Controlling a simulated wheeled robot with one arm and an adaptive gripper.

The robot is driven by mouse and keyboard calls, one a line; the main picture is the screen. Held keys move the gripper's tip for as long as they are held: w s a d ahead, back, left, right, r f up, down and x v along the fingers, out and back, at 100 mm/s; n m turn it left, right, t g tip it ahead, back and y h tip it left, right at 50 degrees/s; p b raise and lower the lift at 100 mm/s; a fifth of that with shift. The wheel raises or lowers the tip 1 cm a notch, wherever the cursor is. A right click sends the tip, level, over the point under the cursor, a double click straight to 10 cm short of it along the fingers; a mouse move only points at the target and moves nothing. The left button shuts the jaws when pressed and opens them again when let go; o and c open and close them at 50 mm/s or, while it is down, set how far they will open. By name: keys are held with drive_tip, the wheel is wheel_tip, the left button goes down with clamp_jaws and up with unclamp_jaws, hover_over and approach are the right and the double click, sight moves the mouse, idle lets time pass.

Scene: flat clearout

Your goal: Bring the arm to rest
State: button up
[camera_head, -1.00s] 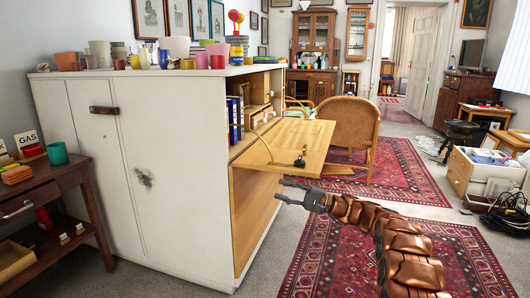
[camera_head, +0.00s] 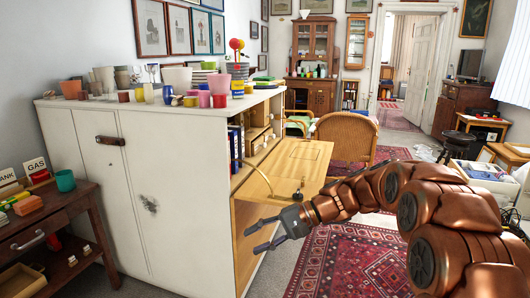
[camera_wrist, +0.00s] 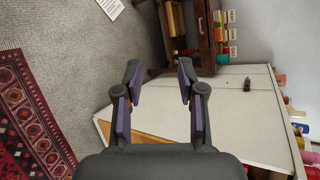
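My gripper (camera_head: 252,237) is in front of the white cabinet's open lower part, a little below the fold-down wooden flap (camera_head: 290,163). Its two fingers are spread and point left. In the wrist view my gripper (camera_wrist: 158,75) is open with nothing between the fingers. My copper-coloured arm reaches in from the right edge of the head view, bent in an arch. Nothing is held.
The white cabinet (camera_head: 180,190) bears many cups and pots on top. A dark side table (camera_head: 75,225) stands at left. A wicker chair (camera_head: 345,135) is behind the flap. The red patterned rug (camera_head: 340,260) has free room. A white crate (camera_head: 485,175) stands at right.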

drive_tip(key=s+d+r+n+h+p, duration=0.1)
drive_tip(key=s+d+r+h+p, duration=0.15)
drive_tip(key=s, duration=0.35)
drive_tip(key=s+d+r+g+h+p, duration=0.1)
drive_tip(key=s+d+r+h+p, duration=0.1)
drive_tip(key=s+p, duration=0.35)
drive_tip(key=s+d+r+n+h+p, duration=0.1)
drive_tip(key=s+d+r+h, duration=0.1)
drive_tip(key=s, duration=0.6)
drive_tip(key=s+d+r+h+p, duration=0.2)
drive_tip(key=s+d+p, duration=0.3)
drive_tip(key=s, duration=0.3)
drive_tip(key=s+d+r+n+h+p, duration=0.1)
drive_tip(key=s+d+r+h+p, duration=0.2)
drive_tip(key=s+d, duration=0.5)
drive_tip(key=shift+s+h+p, duration=0.35)
drive_tip(key=shift+h+p, duration=0.2)
drive_tip(key=shift+p, duration=0.45)
drive_tip(key=shift+d, duration=0.1)
